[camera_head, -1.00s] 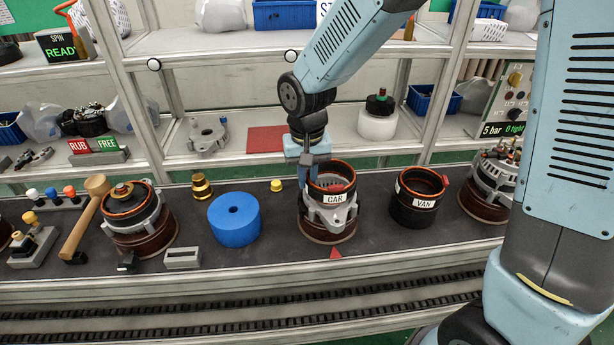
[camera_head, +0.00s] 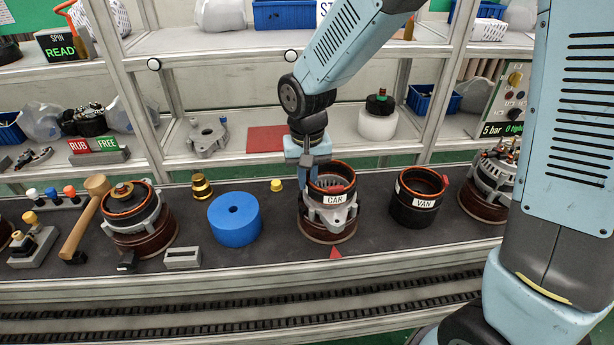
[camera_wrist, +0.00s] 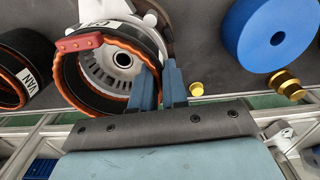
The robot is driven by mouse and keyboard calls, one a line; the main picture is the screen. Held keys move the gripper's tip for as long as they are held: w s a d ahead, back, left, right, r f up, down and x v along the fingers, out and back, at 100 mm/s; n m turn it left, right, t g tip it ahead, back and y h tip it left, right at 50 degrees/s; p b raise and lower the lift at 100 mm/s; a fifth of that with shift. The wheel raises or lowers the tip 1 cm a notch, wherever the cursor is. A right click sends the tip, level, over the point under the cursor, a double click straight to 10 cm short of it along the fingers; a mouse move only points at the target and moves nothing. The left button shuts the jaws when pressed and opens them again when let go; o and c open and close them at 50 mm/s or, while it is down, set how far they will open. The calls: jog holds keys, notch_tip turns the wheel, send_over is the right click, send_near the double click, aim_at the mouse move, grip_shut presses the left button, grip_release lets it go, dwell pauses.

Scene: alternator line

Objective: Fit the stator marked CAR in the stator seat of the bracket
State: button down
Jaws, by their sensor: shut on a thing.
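The CAR stator (camera_head: 334,199), a dark ring with an orange winding rim and a white CAR label, is at the grey metal bracket (camera_head: 330,217) on the bench. It stands about upright over the seat; its lower edge is hidden, so I cannot tell whether it is fully down. My gripper (camera_head: 316,172) is shut on the stator's rear wall. In the wrist view, my gripper (camera_wrist: 160,88) has its fingers at the rim of the stator (camera_wrist: 118,95), and a slotted metal part shows through the bore. A red tab (camera_wrist: 77,43) sits on the rim.
The VAN stator (camera_head: 417,203) stands close to the right. A blue cylinder (camera_head: 234,219) and a yellow cap (camera_head: 276,185) are to the left. A wooden mallet (camera_head: 84,218) and another assembly (camera_head: 137,220) are farther left. Shelving stands behind the bench.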

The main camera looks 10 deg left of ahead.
jog(key=shift+f, duration=1)
jog(key=c, duration=1.1)
grip_release()
notch_tip(320, 180, up, 14)
jog(key=shift+f, duration=0.15)
jog(key=s+d+r+m+t, duration=0.1)
jog(key=d+r, duration=0.3)
jog(key=d, duration=0.5)
jog(key=s+d+r+m+t, duration=0.15)
jog(key=d+r, duration=0.25)
jog(key=d, duration=0.5)
jog(key=s+d+t, duration=0.1)
jog(key=s+d, duration=0.1)
jog(key=d, duration=0.2)
jog(key=s+d+r+t, duration=0.1)
jog(key=s+d, duration=0.2)
jog(key=d, duration=0.1)
jog(key=s+d+r+m+t, duration=0.1)
jog(key=s+d, duration=0.2)
jog(key=d, duration=0.1)
jog(key=shift+s+d, duration=0.1)
